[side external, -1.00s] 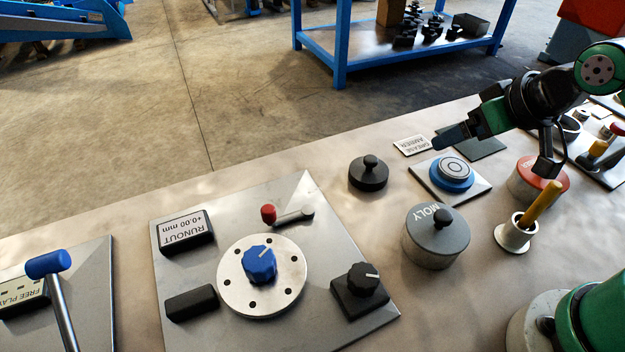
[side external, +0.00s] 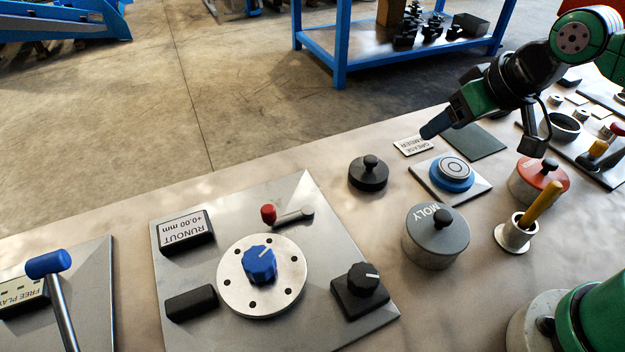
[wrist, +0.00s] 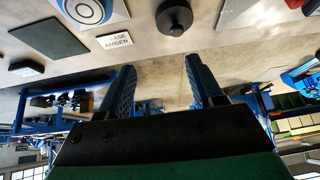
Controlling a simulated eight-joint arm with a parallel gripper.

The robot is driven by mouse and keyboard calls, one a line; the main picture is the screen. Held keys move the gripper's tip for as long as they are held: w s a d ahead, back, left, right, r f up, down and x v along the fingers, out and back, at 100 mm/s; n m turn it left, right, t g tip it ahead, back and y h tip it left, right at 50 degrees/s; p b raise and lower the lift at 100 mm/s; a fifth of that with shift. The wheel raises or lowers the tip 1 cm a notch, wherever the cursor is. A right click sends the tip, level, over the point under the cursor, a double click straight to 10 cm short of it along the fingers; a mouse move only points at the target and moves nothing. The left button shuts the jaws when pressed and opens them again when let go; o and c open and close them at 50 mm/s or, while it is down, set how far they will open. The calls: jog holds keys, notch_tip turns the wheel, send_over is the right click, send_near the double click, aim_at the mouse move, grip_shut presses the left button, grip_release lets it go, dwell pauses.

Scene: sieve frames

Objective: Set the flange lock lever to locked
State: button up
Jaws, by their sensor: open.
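A short grey lever with a red knob (side external: 268,213) lies on the metal plate (side external: 345,255), just behind the round flange (side external: 232,285). Its pivot (side external: 307,212) is at the right and its knob points left. No lock marking can be read near it. A blue pointer knob (side external: 259,264) sits at the flange's centre. My gripper (side external: 432,131) is above the bench, right of and behind the lever, well apart from it. In the wrist view my gripper (wrist: 158,68) is open and empty between its two blue fingers. The lever is not seen there.
The RUNOUT display (side external: 185,232) and a black dial (side external: 360,288) flank the flange.

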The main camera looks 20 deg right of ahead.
jog(key=w+a+n+g, duration=0.1)
jog(key=w+a+g, duration=0.15)
jog(key=a, duration=0.25)
jog(key=w+a+g, duration=0.1)
jog(key=w+a, duration=0.2)
jog(key=a, duration=0.3)
jog(key=n+g, duration=0.1)
jog(key=g, duration=0.2)
send_over(268, 208)
notch_tip(268, 208, down, 6)
jog(key=shift+a+f, duration=0.1)
jog(key=shift+f, duration=2.75)
grip_shut()
